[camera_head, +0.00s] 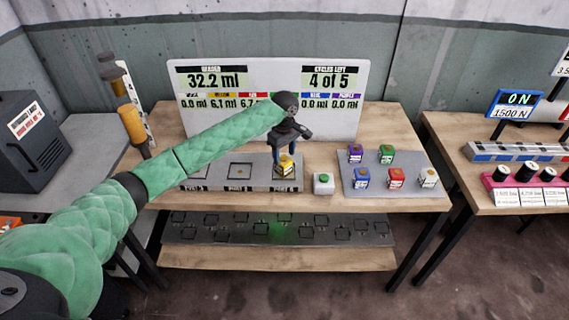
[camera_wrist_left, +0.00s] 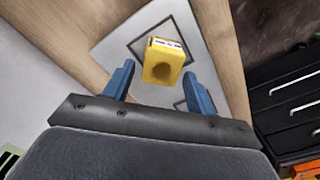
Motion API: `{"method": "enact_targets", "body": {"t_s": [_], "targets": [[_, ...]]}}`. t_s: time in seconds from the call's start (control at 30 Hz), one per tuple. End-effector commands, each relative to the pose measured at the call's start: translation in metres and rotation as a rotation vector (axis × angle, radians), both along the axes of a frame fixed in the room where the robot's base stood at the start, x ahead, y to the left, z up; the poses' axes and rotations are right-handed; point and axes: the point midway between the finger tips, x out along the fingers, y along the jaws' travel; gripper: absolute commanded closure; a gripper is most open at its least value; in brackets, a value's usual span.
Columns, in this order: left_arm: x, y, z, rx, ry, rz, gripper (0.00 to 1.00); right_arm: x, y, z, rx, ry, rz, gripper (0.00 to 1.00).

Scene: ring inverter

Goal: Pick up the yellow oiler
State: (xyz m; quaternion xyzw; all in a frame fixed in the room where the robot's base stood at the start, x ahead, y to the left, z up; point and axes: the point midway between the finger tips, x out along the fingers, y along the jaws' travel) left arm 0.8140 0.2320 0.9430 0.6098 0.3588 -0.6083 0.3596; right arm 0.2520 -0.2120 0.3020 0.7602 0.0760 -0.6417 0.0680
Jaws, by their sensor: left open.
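The yellow oiler (camera_head: 286,167) is a small yellow block standing at the right end of the grey station plate (camera_head: 212,183) on the wooden table. In the left wrist view the oiler (camera_wrist_left: 163,61) sits over a dark square outline on the light plate, with a white label on one face. My left gripper (camera_head: 291,158) is directly above it, pointing down. In the left wrist view its blue fingers (camera_wrist_left: 158,85) are apart, one to each side of the oiler's near end, with gaps visible. The oiler appears to rest on the plate. My right gripper is not in view.
A grey tray (camera_head: 374,194) to the right holds several coloured oilers. A small block with a green top (camera_head: 323,183) stands between tray and plate. A white display board (camera_head: 350,120) stands behind. A lower shelf (camera_head: 290,258) lies beneath the tabletop.

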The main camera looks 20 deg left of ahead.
Motion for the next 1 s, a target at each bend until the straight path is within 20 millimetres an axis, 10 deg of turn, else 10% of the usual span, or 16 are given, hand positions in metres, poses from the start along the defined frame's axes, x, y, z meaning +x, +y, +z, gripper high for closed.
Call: {"method": "enact_targets", "body": {"t_s": [0.93, 1.0], "targets": [[-0.004, 0.001, -0.055, 0.0, 0.0, -0.001, 0.44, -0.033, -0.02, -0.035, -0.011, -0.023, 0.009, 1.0], [-0.004, 0.001, -0.055, 0.0, 0.0, -0.001, 0.55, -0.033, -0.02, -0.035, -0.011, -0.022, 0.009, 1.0]]}}
